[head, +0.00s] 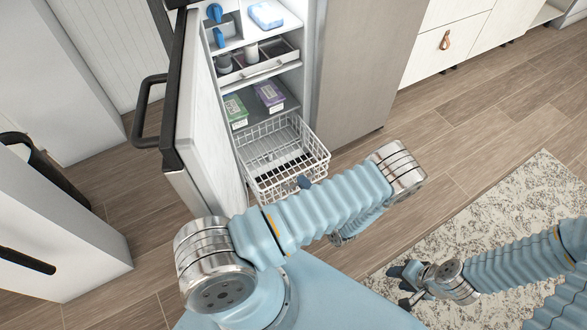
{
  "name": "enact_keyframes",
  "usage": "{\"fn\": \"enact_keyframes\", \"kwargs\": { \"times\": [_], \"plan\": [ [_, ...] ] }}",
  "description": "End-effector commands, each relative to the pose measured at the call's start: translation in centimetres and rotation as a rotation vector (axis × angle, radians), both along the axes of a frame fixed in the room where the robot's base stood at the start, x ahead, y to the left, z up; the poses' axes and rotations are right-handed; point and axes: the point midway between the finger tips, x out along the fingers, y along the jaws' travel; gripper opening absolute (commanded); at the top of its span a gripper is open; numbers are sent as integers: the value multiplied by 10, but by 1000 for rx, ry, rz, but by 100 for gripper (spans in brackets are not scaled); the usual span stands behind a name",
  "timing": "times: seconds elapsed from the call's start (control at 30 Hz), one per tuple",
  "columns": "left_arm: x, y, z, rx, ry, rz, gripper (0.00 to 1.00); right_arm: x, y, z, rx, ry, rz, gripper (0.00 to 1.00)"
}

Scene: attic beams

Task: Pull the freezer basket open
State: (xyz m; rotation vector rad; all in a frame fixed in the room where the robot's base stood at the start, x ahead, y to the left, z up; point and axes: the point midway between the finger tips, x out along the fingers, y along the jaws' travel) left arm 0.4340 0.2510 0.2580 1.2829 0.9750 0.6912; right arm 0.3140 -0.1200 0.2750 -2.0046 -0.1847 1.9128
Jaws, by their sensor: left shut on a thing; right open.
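The white wire freezer basket (321,150) is at the bottom of the open freezer and juts out past the shelves above it. It looks empty. My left arm crosses in front of its near side. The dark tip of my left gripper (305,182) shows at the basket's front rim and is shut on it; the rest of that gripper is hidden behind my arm. My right gripper (402,286) is open and empty, low over the rug, away from the basket.
The freezer door (205,120) stands open left of the basket, with a dark handle (147,112). Shelves above hold a purple box (269,94), a green box (235,109) and a blue-lidded container (266,15). Wood floor is clear right of the freezer, beside a speckled rug (500,215).

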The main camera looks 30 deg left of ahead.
Motion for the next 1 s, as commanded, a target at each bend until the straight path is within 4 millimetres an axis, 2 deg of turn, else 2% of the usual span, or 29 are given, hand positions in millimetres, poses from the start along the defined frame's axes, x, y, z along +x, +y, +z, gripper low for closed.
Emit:
{"fn": "enact_keyframes", "kwargs": {
  "times": [0.1, 0.23, 0.63, 0.67, 0.8, 0.83, 1.0],
  "plan": [
    [-7, -15, -1, -1, 0, -2, 0, 0, -1, -3, -1, 0, -1, 43],
    [-12, -23, -1, -2, 1, 0, 0, 1, -1, -4, -2, -1, -3, 43],
    [-14, -27, -1, -2, 1, 1, 0, 1, -1, -4, -2, -1, -3, 43],
    [-14, -27, -1, -2, 0, 1, 14, 1, -1, -4, -2, -1, -3, 43],
    [-13, -27, 0, -2, 0, 1, 35, 1, -1, -4, -2, -1, -3, 43],
    [-13, -27, 0, -2, 0, 1, 38, 1, -1, -4, -2, -1, -3, 43],
    [-13, -26, 0, -1, 0, 1, 38, 1, -1, -4, -2, -1, -3, 43]
  ]
}}
